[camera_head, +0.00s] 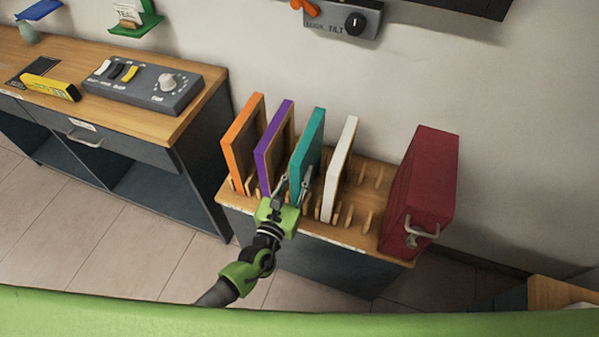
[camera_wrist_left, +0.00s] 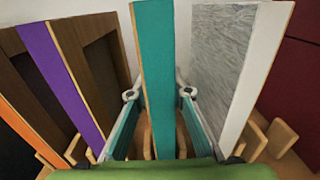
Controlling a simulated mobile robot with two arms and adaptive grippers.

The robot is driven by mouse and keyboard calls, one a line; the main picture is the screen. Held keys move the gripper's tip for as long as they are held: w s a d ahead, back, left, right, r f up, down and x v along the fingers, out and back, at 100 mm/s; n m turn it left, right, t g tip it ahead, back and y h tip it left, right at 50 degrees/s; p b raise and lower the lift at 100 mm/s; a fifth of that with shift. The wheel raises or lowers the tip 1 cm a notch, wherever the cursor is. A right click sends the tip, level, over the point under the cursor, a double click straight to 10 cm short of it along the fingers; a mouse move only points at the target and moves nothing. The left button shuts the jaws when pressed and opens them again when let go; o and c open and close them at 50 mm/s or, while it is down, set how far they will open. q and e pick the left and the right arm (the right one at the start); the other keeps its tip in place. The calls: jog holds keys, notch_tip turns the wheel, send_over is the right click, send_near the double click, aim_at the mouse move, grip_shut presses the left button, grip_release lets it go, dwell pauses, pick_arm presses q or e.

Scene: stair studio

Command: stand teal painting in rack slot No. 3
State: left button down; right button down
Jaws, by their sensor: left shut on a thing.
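The teal painting (camera_head: 307,150) stands upright in the wooden rack (camera_head: 372,172), third from the left, between a purple painting (camera_head: 274,147) and a white one (camera_head: 340,168). My left gripper (camera_head: 293,190) reaches the front edge of the teal painting in the head view. In the left wrist view the teal painting (camera_wrist_left: 155,75) stands between the two fingers of my left gripper (camera_wrist_left: 158,95), which is shut on it. The bottom of the painting and its slot are hidden by the gripper. My right gripper is not in view.
An orange painting (camera_head: 243,140) stands at the rack's left. Empty rack pegs (camera_head: 375,180) lie right of the white painting. A dark red case (camera_head: 421,190) stands at the right end. A wooden desk with a grey control box (camera_head: 140,86) is at the left.

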pick_arm(q)
jog(key=c, duration=1.8)
grip_release()
jog(key=shift+r, duration=0.1)
jog(key=shift+o, duration=0.2)
jog(key=shift+s, duration=0.15)
jog(key=v, duration=1.1)
jog(key=shift+s+a, duration=0.15)
jog(key=shift+s, duration=0.25)
